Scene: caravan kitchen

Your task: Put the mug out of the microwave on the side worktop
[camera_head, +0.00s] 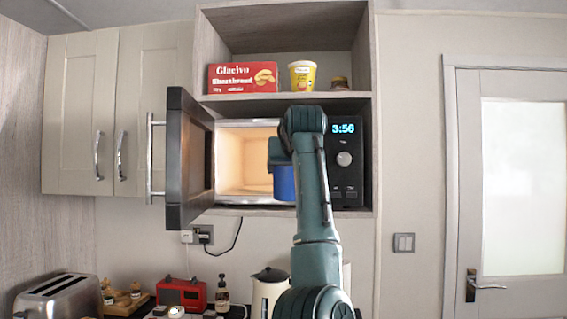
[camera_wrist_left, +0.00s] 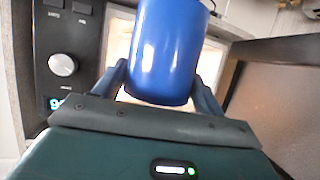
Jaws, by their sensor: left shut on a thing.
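The blue mug (camera_head: 284,183) is at the mouth of the open, lit microwave (camera_head: 245,160), partly hidden behind my left arm. In the left wrist view the mug (camera_wrist_left: 168,50) fills the space between the two fingers of my left gripper (camera_wrist_left: 160,85), which is shut on it. The left gripper also shows in the head view (camera_head: 279,158), mostly hidden by its own arm. The microwave door (camera_head: 189,158) stands wide open to the left. The side worktop cannot be clearly made out. My right gripper is not in view.
A shelf above the microwave holds a red shortbread box (camera_head: 243,78), a yellow tub (camera_head: 302,76) and a small jar (camera_head: 339,83). Below are a toaster (camera_head: 58,298), a red radio (camera_head: 181,294) and a kettle (camera_head: 268,292). A door (camera_head: 510,190) is at the right.

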